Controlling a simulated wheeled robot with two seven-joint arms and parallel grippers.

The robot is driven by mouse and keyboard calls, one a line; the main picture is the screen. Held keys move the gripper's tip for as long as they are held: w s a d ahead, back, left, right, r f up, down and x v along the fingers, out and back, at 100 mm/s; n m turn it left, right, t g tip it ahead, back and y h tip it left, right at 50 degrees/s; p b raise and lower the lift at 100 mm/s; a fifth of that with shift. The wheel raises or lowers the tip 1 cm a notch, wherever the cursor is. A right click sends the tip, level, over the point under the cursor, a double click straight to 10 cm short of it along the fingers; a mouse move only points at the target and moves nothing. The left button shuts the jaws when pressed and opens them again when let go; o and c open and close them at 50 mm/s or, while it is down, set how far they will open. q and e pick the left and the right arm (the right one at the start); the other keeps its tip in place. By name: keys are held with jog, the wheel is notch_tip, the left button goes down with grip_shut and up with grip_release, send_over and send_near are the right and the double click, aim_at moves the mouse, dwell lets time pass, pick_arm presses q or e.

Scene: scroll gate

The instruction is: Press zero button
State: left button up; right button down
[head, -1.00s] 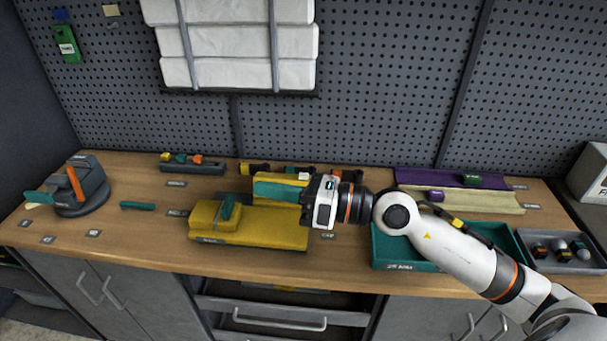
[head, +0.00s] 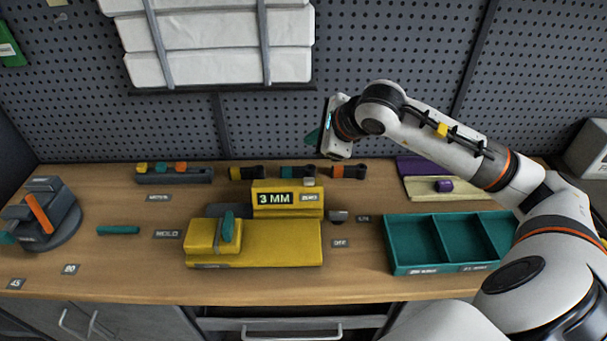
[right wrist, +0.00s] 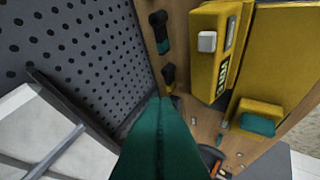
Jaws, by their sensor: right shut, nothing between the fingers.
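The yellow gauge (head: 275,248) sits mid-bench, with a raised housing whose display (head: 275,198) reads "3 MM". A label "ZERO" (head: 309,197) is beside the display. A small pale square button (head: 309,182) sits on top of the housing, above that label; it also shows in the right wrist view (right wrist: 207,42). My right gripper (head: 314,137) is in the air above and behind the gauge, apart from it. In the right wrist view its teal fingers (right wrist: 162,112) are shut together with nothing between them. My left gripper is not in view.
Several dark tools with coloured bands (head: 298,172) lie behind the gauge. A teal divided tray (head: 394,240) stands to the right, and a grey clamp-like device (head: 42,212) to the left. A pegboard (head: 400,60) with white wrapped packs (head: 215,45) backs the bench.

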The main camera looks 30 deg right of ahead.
jog(key=b, duration=0.5)
send_near(305, 178)
jog(key=x, duration=0.3)
jog(key=w+r+x, duration=0.1)
jog(key=x, duration=0.1)
jog(key=shift+f, duration=0.15)
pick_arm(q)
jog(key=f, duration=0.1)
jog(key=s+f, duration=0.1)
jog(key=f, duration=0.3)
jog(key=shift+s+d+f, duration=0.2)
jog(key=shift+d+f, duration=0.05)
pick_arm(e)
jog(key=shift+w+f, duration=0.1)
pick_arm(q)
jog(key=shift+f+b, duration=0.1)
jog(key=shift+b, duration=0.2)
dwell(0.5)
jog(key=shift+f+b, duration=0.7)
pick_arm(e)
jog(key=shift+f, duration=0.4)
